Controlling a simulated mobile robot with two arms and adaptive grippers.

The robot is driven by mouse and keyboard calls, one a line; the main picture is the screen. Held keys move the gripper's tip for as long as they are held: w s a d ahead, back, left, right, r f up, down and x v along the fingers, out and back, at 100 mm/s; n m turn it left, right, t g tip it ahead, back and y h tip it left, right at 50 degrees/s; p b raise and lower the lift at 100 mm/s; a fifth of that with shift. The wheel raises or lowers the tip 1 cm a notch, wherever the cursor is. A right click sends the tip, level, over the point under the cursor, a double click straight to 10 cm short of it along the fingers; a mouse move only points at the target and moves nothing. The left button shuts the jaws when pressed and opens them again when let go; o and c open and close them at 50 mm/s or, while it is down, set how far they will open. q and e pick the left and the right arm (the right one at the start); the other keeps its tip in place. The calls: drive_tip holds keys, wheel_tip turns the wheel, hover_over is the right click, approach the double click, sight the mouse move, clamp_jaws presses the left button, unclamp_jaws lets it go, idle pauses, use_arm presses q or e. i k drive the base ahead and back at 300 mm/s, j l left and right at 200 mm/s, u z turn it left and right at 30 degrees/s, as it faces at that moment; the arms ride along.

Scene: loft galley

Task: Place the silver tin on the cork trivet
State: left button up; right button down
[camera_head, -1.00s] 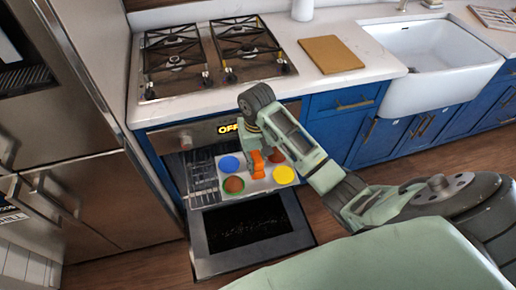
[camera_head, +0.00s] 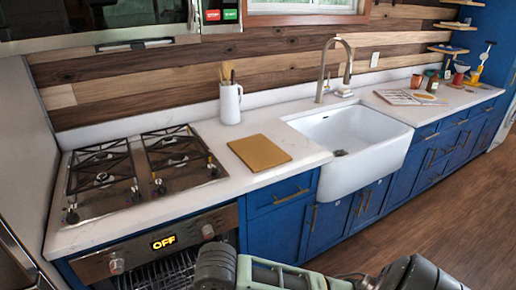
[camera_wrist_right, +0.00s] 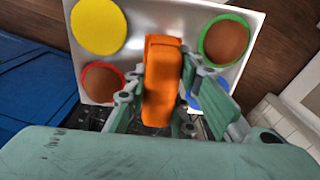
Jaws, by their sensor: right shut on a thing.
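The silver tin (camera_wrist_right: 150,14) is a flat metal tray with round cups in yellow, red, green and blue, seen in the right wrist view. An orange grip piece (camera_wrist_right: 160,85) stands out over its near side. My right gripper (camera_wrist_right: 160,88) is shut on this orange piece, with a finger on each side. In the head view the tin and the right gripper's fingers are out of sight; only my right arm shows at the bottom. A flat tan square, which looks like the cork trivet (camera_head: 259,152), lies bare on the counter between stove and sink. My left gripper is not in view.
The oven (camera_head: 160,245) reads OFF, and its wire rack (camera_head: 165,274) shows below the panel. A gas hob (camera_head: 145,175) is left of the trivet. A white utensil jug (camera_head: 230,103) stands behind it and a white sink (camera_head: 350,145) is to its right.

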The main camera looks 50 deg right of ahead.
sight(261, 153)
drive_tip(key=l+u, duration=0.15)
drive_tip(key=l, duration=0.9)
drive_tip(key=l+u, duration=0.2)
drive_tip(key=l, duration=0.85)
drive_tip(key=k, duration=0.05)
